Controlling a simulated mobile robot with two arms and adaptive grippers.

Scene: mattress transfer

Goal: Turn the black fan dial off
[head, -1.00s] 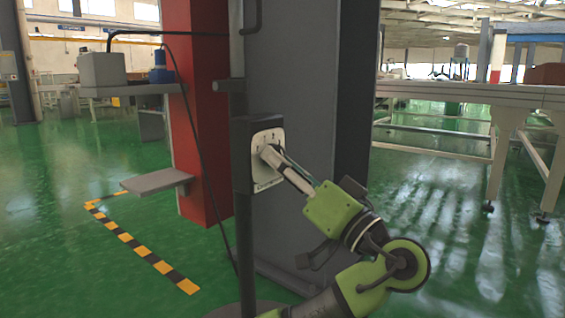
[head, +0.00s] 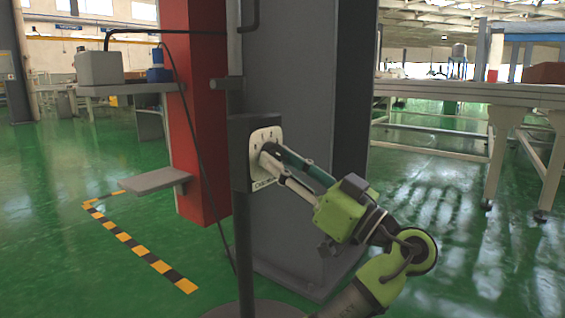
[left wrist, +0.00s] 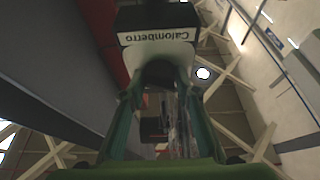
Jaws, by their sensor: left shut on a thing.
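The fan control is a dark box on a post with a pale face plate (head: 266,136) bearing small marks and lettering, at the centre of the head view. The plate also shows in the left wrist view (left wrist: 160,50), with its lettering upside down. My left gripper (head: 266,156) reaches it from the lower right. Its fingertips (left wrist: 160,78) are shut on the black dial (left wrist: 160,70) at the plate's middle. The fingers mostly hide the dial, so its pointer setting cannot be read. My right gripper is in neither view.
A grey column (head: 290,110) stands right behind the control box, with a red pillar (head: 198,110) to its left. A small grey shelf (head: 155,180) juts out at left. A long pale table frame (head: 445,90) is at right. Green floor is open on both sides.

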